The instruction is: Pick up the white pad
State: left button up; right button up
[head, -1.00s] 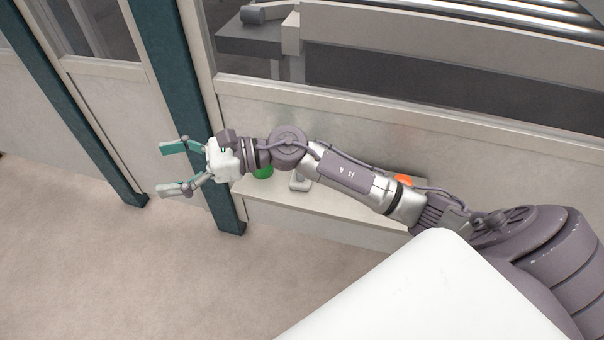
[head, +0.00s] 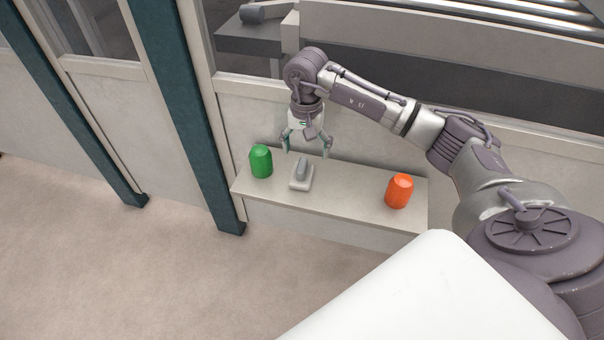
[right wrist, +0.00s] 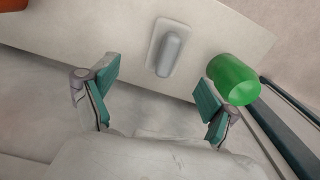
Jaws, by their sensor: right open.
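My left gripper is not in view.
The narrow pale shelf (head: 345,195) runs along the machine's wall. A green cylinder (head: 261,161) stands left of the pad, close by. An orange cylinder (head: 399,191) stands farther right. A dark teal post (head: 190,110) rises at the shelf's left end. Open floor lies in front.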

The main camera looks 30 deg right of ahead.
aim_at(302, 164)
notch_tip(302, 164, down, 2)
jog(key=shift+a+f, duration=0.1)
jog(key=shift+f, duration=0.15)
jog(key=f, duration=0.2)
jog(key=a+f, duration=0.1)
jog(key=f, duration=0.1)
jog(key=shift+w+f, duration=0.1)
jog(key=shift+f, duration=0.1)
jog(key=shift+d+f, duration=0.1)
jog(key=shift+f, duration=0.2)
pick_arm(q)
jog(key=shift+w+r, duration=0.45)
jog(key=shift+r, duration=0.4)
pick_arm(e)
jog(key=c, duration=1.2)
jog(key=shift+r, duration=0.35)
jog(key=shift+c, duration=0.2)
notch_tip(302, 164, up, 9)
jog(key=shift+f, duration=0.2)
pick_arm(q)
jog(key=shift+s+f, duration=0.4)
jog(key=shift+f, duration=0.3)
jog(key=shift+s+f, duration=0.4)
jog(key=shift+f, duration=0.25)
pick_arm(e)
jog(key=shift+r, duration=0.4)
